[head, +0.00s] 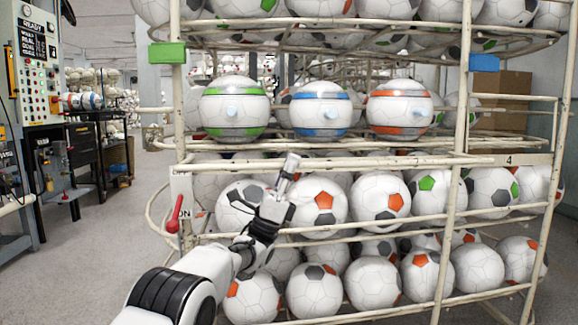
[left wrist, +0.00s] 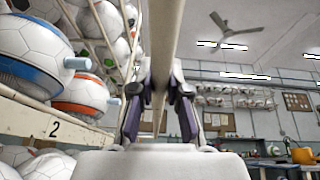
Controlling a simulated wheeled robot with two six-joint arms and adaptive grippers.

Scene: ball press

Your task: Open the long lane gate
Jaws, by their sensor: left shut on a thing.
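The long lane gate (head: 375,162) appears to be a cream horizontal bar across the front of the ball rack, below the row of banded balls. My left gripper (head: 291,164) reaches up to this bar from below, in front of the rack. In the left wrist view, the left gripper (left wrist: 160,108) has a finger on each side of a cream bar (left wrist: 162,45) and is shut on it. The bar runs away upward in that view. My right gripper is out of view.
Balls with green (head: 235,109), blue (head: 320,111) and orange (head: 399,108) bands sit behind the bar. White balls fill the rack's lower levels. A red lever (head: 174,214) is on the rack's left post. A control panel (head: 37,67) stands far left; the left floor (head: 108,230) is clear.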

